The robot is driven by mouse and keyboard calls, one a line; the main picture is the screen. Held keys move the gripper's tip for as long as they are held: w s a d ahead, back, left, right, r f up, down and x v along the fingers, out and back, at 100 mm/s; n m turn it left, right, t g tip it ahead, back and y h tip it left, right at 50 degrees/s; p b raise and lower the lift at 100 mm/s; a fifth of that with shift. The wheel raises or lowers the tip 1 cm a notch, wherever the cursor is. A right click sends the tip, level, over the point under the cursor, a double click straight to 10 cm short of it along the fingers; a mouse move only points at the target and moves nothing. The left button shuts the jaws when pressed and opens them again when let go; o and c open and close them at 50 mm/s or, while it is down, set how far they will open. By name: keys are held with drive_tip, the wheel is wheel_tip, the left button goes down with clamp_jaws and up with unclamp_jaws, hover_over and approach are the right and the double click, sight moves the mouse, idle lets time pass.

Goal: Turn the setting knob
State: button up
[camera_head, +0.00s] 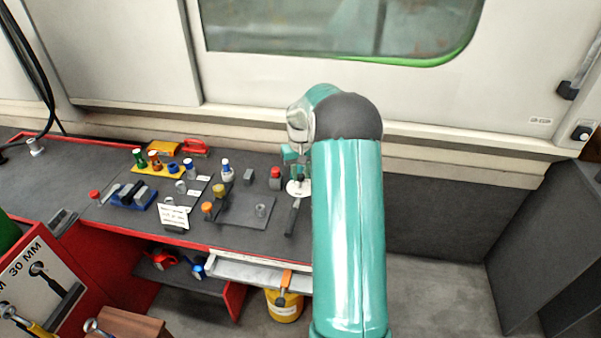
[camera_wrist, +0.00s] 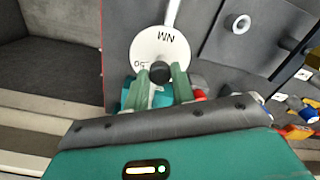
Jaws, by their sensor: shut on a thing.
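The setting knob (camera_wrist: 159,72) is a small black round knob at the middle of a white disc (camera_wrist: 150,47) with "NM" and partly covered digits on it. My gripper (camera_wrist: 161,78) has its two green fingers on either side of the knob and is shut on it. A pale handle runs from the disc to the top edge of the wrist view. In the head view the white disc (camera_head: 297,188) lies at the right end of the workbench, just left of my arm. My gripper there is partly hidden behind my arm.
The dark workbench (camera_head: 245,236) holds a grey plate with a metal ring (camera_head: 262,210), a red-topped item (camera_head: 275,178) near the disc, a blue holder (camera_head: 133,195) and several coloured bottles. A wall with a window stands behind. An open drawer (camera_head: 255,270) juts out below.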

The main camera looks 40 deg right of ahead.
sight(300, 175)
drive_tip(key=o, duration=1)
wheel_tip(300, 175, up, 14)
drive_tip(key=shift+f, duration=0.1)
